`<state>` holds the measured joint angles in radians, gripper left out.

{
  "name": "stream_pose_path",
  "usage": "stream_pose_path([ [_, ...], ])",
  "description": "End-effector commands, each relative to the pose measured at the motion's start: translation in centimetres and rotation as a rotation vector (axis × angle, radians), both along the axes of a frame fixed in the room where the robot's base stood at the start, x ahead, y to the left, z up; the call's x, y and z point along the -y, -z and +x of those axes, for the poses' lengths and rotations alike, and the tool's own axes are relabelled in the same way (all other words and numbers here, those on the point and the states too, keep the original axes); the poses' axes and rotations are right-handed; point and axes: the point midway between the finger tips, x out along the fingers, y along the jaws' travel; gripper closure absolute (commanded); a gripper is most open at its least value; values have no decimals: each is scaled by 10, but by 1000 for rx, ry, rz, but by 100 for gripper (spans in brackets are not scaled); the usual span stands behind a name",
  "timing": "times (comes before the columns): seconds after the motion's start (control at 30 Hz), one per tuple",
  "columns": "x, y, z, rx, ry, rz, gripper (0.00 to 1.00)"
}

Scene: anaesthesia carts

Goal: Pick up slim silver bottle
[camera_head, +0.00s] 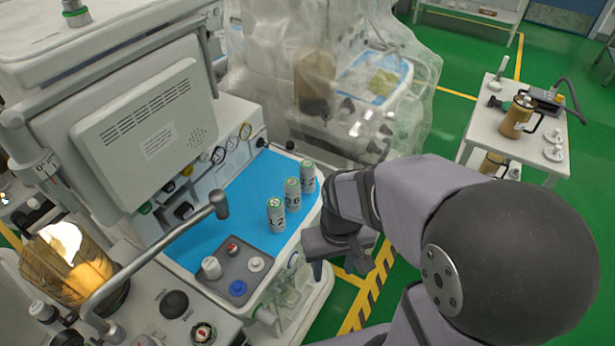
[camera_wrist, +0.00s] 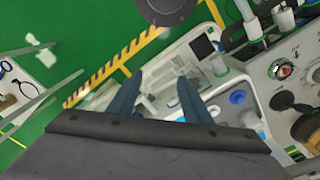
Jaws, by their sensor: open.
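Three slim, silver-grey cylindrical bottles with green-marked tops and printed labels stand upright in a slanting row on the blue mat (camera_head: 216,222): a front one (camera_head: 276,215), a middle one (camera_head: 292,195) and a back one (camera_head: 308,177). They look much alike, and I cannot tell which is the one named. My gripper (camera_head: 318,272) is right of and nearer than the row, beyond the cart's edge, apart from the bottles. In the wrist view my gripper (camera_wrist: 158,92) has its two fingers spread with nothing between them. No bottle of the row is clearly seen there.
A grey tray (camera_head: 232,290) with small white, red and blue-topped items sits at the mat's front. A bent metal arm (camera_head: 150,258) reaches over the cart from the left. A plastic-covered machine (camera_head: 335,75) stands behind. Open green floor lies to the right.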

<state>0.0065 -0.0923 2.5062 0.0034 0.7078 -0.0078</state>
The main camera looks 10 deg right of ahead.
Motion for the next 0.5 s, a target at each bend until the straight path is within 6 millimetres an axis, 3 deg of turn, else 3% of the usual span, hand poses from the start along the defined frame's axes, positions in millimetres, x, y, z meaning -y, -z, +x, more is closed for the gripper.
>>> stream_pose_path([
  [0.17, 5, -11, 67, 63, 12, 8, 55],
  [0.4, 23, -14, 191, 194, 29, 15, 55],
  [0.5, 31, -12, 228, 238, 33, 14, 55],
])
